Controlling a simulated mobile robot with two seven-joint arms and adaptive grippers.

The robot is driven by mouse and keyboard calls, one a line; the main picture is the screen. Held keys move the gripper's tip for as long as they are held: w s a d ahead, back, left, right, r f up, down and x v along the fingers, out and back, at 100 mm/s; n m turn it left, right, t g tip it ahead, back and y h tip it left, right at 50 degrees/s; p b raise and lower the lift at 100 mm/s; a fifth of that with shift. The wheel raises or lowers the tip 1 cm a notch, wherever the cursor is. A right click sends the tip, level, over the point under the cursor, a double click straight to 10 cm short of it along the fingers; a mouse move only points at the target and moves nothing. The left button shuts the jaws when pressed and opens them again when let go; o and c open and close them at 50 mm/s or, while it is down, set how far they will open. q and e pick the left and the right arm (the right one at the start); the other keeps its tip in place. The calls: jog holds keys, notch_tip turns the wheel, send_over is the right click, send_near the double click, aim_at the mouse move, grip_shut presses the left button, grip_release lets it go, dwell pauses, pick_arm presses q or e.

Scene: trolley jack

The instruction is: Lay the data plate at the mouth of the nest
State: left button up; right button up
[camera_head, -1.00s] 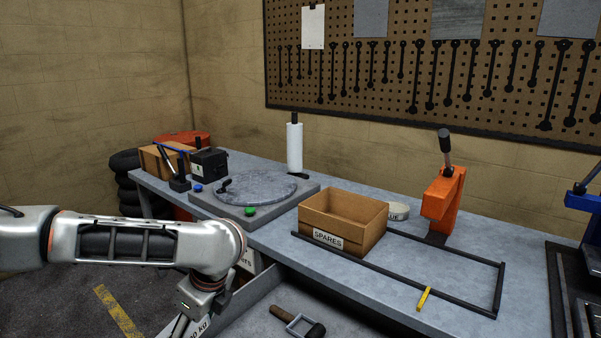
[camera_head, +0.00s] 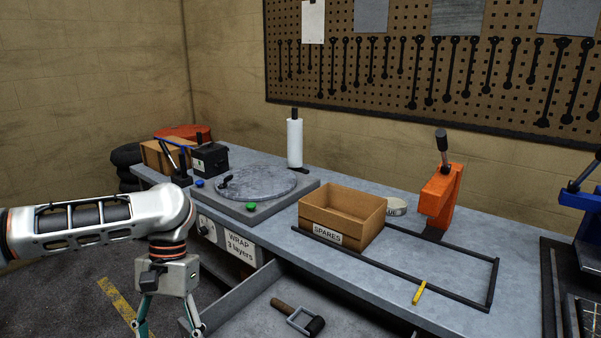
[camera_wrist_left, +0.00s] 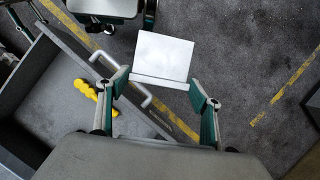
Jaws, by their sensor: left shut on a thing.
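My left gripper (camera_wrist_left: 160,78) is shut on one edge of a pale, blank-looking rectangular plate (camera_wrist_left: 164,54), which shows in the left wrist view held above the dark floor. I cannot read any marking on it. In the head view the left gripper (camera_head: 169,330) hangs pointing down at the bottom left, left of the open drawer; its fingertips and the plate are cut off there. A black bar frame (camera_head: 468,301) lies on the bench; I cannot tell whether it is the nest.
The open drawer (camera_head: 262,326) holds a brown-handled tool (camera_head: 298,317). On the bench (camera_head: 400,277) are a turntable (camera_head: 256,186), a SPARES box (camera_head: 342,216), an orange lever press (camera_head: 438,198) and a yellow stick (camera_head: 419,292). A yellow tool (camera_wrist_left: 94,91) shows in the left wrist view.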

pick_arm(q)
jog(key=shift+s+r+n, duration=0.15)
jog(key=shift+s+n, duration=0.1)
jog(key=shift+n, duration=0.35)
jog(key=w+d+f+n+t+h+b, duration=0.1)
jog(key=w+n+t, duration=0.3)
jog(key=w+n, duration=0.5)
jog(key=w+d+f+n+t+h+b, duration=0.2)
jog(key=w+f+n+t+b, duration=0.2)
jog(key=w+n, duration=0.6)
jog(key=shift+w+d+f+n, duration=0.2)
jog(key=shift+d+f+n, duration=0.15)
jog(key=shift+n, duration=4.35)
